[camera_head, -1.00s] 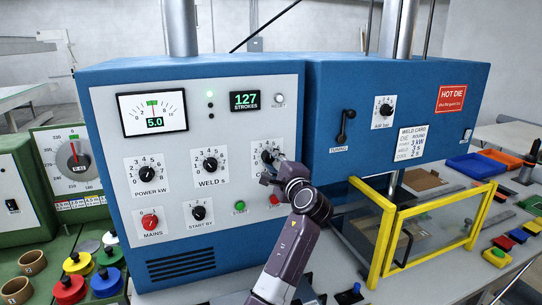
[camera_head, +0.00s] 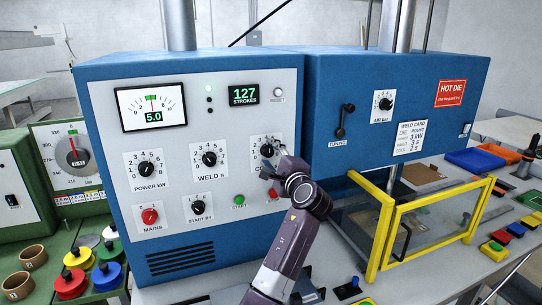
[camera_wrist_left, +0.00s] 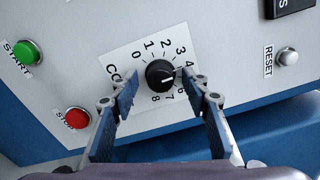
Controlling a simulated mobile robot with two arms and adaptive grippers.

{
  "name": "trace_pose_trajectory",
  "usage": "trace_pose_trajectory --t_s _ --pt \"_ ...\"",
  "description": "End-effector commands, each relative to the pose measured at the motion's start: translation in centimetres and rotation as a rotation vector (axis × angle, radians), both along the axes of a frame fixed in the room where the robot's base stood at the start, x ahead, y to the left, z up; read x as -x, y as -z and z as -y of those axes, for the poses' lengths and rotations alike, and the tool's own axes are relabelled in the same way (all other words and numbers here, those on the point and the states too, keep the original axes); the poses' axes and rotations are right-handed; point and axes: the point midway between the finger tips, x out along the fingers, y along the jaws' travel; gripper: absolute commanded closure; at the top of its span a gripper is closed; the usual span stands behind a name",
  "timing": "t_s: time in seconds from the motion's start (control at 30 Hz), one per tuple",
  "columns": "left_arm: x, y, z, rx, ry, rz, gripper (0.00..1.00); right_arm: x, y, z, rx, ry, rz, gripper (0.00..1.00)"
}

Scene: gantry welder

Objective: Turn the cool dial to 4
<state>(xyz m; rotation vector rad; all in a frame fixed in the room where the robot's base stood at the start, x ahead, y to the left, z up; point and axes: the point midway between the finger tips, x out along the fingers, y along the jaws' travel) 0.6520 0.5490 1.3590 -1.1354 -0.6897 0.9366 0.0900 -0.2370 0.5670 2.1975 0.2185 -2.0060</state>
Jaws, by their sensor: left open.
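The cool dial (camera_wrist_left: 160,74) is a black round knob on a white numbered card in the left wrist view. Its white pointer line points roughly right, toward the 4 to 6 side; the exact number is unclear. My left gripper (camera_wrist_left: 163,85) is open, with one blue-padded finger on each side of the knob. I cannot tell whether the pads touch it. The right finger covers part of the scale near 5. In the head view my left gripper (camera_head: 275,160) hides most of the cool dial and its card (camera_head: 262,142). My right gripper is not in view.
The weld dial (camera_head: 209,159) and power dial (camera_head: 146,169) are left of the cool dial. The green start button (camera_wrist_left: 27,52) and red stop button (camera_wrist_left: 76,118) sit close by. A yellow-framed guard (camera_head: 430,232) stands right of my arm.

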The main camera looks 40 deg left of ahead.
Motion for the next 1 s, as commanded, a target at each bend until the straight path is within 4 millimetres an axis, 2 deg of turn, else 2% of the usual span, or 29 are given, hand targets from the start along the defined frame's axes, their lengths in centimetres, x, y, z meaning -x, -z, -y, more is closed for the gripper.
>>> trace_pose_trajectory --t_s 0.17,0.4,0.6,0.77,1.0 --pt "0.8 0.1 1.8 0.001 0.003 0.000 0.57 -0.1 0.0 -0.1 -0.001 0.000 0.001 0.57" --pt "3.1 0.1 6.4 0.002 0.005 0.000 0.57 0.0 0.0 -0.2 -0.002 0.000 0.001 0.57" --pt "4.7 0.2 9.4 0.002 0.002 -0.002 0.57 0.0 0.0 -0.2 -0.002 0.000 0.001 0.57" --pt "5.3 0.1 10.6 0.001 0.003 -0.002 0.57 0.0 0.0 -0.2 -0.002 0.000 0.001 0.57" --pt "5.4 0.1 10.7 0.001 0.001 -0.001 0.57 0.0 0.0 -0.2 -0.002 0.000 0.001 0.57"
